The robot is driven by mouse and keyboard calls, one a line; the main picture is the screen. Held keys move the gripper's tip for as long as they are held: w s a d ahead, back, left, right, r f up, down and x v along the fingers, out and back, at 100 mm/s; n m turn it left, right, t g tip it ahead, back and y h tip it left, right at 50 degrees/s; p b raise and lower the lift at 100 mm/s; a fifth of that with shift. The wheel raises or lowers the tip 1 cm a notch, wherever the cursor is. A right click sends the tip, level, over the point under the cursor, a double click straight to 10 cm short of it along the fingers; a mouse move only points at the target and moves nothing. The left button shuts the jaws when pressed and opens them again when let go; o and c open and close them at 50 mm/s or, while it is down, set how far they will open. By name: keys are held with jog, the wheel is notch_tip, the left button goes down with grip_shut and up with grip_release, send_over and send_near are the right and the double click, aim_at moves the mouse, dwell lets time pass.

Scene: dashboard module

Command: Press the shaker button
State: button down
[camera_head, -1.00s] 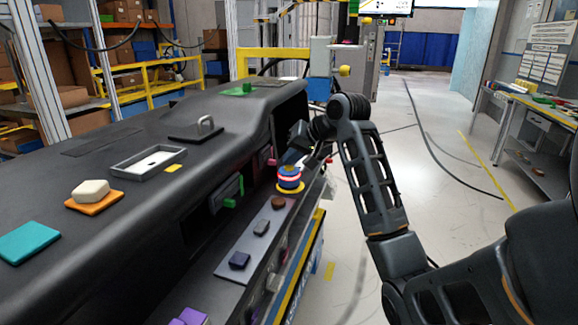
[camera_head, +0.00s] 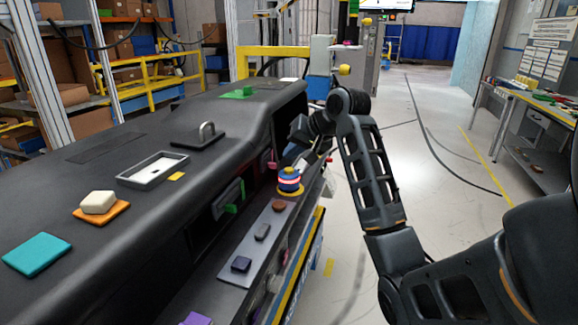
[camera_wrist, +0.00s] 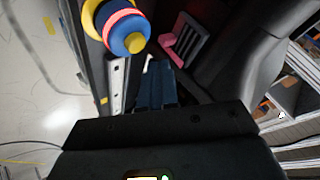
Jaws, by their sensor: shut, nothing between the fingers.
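A blue cylinder (camera_head: 290,186) with a pale red band and a small yellow knob stands on a yellow base on the dashboard's lower ledge; I take it for the shaker with its button. In the wrist view the blue cylinder (camera_wrist: 127,28) is large at the upper left, with the yellow knob (camera_wrist: 135,43) facing the camera. My gripper (camera_wrist: 158,68) is shut and empty, pointing to the right of the cylinder in that view. In the head view my wrist is just above and behind the cylinder; the fingertips are hard to make out, so I cannot tell if they touch it.
The black dashboard (camera_head: 130,225) fills the left, with a teal pad (camera_head: 37,255), a grey tray (camera_head: 153,169) and a padlock-like part (camera_head: 206,132) on top. A pink part (camera_wrist: 187,38) is beside my gripper. Open floor (camera_head: 430,190) lies to the right.

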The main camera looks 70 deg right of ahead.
aim_at(293, 170)
notch_tip(293, 170, up, 2)
jog(key=shift+p, duration=0.65)
jog(key=shift+r, duration=1)
